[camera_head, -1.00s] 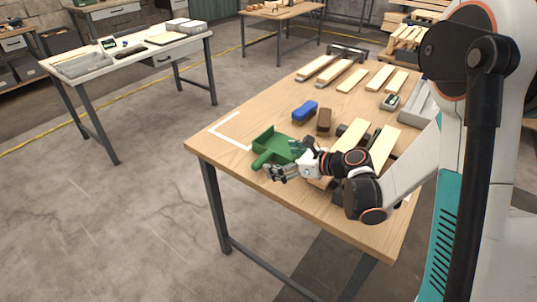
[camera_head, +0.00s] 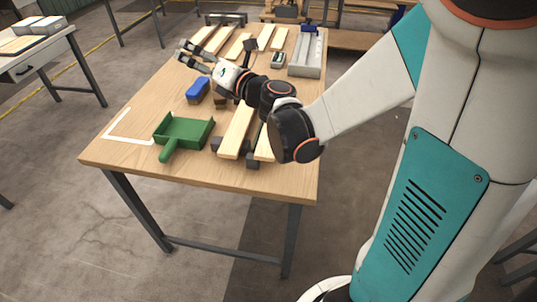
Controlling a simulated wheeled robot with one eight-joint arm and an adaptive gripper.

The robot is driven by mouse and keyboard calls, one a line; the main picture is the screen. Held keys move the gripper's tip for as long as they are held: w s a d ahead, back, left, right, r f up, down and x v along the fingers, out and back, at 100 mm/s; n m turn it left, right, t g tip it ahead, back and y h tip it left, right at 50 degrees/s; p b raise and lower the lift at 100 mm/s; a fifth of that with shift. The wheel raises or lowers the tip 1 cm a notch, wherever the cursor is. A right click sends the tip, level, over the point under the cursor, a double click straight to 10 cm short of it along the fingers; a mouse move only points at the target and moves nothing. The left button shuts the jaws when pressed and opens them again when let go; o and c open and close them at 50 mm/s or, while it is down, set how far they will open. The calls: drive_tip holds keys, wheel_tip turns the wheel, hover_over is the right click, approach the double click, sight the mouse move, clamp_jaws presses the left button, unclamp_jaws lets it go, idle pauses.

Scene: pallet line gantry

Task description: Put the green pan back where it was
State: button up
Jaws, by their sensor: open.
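The green pan (camera_head: 187,131), a dustpan with a short handle, lies flat on the wooden table (camera_head: 115,157) near its front edge. Its handle points to the front and left. A white L-shaped mark (camera_head: 127,130) is on the tabletop just left of the pan; the pan sits beside it, apart from the corner. My gripper (camera_head: 184,53) is open and empty, above the table's left side, well behind the pan. Its fingers point to the left, and nothing is between them.
A blue brush (camera_head: 198,90) and a partly hidden brown block (camera_head: 221,101) lie behind the pan. Pale wooden slats (camera_head: 237,130) on dark supports lie to its right. More slats, a small grey device (camera_head: 278,60) and a grey tray (camera_head: 305,55) are farther back.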

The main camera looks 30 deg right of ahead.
drive_tip(key=s+d+r+m+g+h, duration=0.1)
drive_tip(key=s+d+m+h, duration=0.4)
drive_tip(key=m, duration=0.5)
drive_tip(key=s+d+r+m+h, duration=0.25)
drive_tip(key=d+m+h, duration=0.3)
drive_tip(key=m, duration=0.45)
drive_tip(key=s+a+f+m+g+y, duration=0.1)
drive_tip(key=s+a+f+m+g, duration=0.2)
drive_tip(key=s+f+m, duration=0.3)
drive_tip(key=s+a+f+m+g+y, duration=0.2)
drive_tip(key=s+f+m+g, duration=0.4)
drive_tip(key=s, duration=0.8)
drive_tip(key=shift+s+a+f, duration=0.4)
drive_tip(key=shift+f, duration=0.5)
drive_tip(key=shift+y, duration=0.25)
